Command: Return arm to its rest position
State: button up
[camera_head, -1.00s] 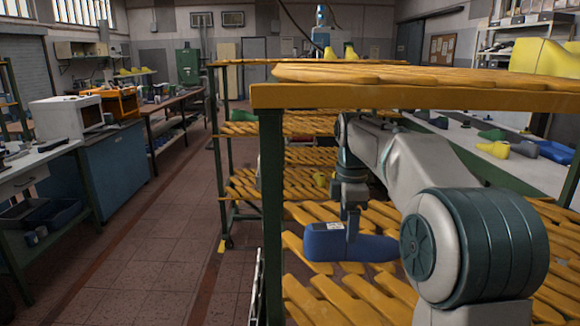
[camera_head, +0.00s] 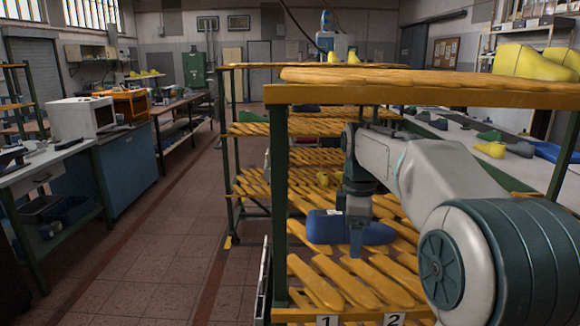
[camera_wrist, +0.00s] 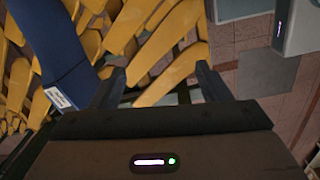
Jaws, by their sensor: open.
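My gripper (camera_head: 356,244) is open and empty, pointing down in front of a blue shoe last in the head view. The blue shoe last (camera_head: 324,228) lies on the yellow slats of a rack shelf; my gripper hides its middle. In the wrist view the blue last (camera_wrist: 52,45), with a white label, is to the left, outside the fingers of my gripper (camera_wrist: 160,84). Only yellow slats and floor show between the fingertips. My arm reaches in under the rack's top shelf.
The rack's top shelf (camera_head: 430,93) is above my arm, with yellow lasts (camera_head: 520,62) on it. A green post (camera_head: 280,200) stands left of my gripper. A second rack stands behind. The tiled floor aisle (camera_head: 170,240) on the left is clear.

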jog(key=s+f+m+p, duration=0.1)
jog(key=s+f+m, duration=0.1)
jog(key=s+m, duration=0.3)
jog(key=s+f+m+t, duration=0.1)
jog(key=s+f+m, duration=0.2)
jog(key=s, duration=0.7)
jog(key=s+d+f+m+t+p, duration=0.1)
jog(key=s+f+m, duration=0.2)
jog(key=s+m, duration=0.4)
jog(key=shift+s+p, duration=0.35)
jog(key=shift+s, duration=0.25)
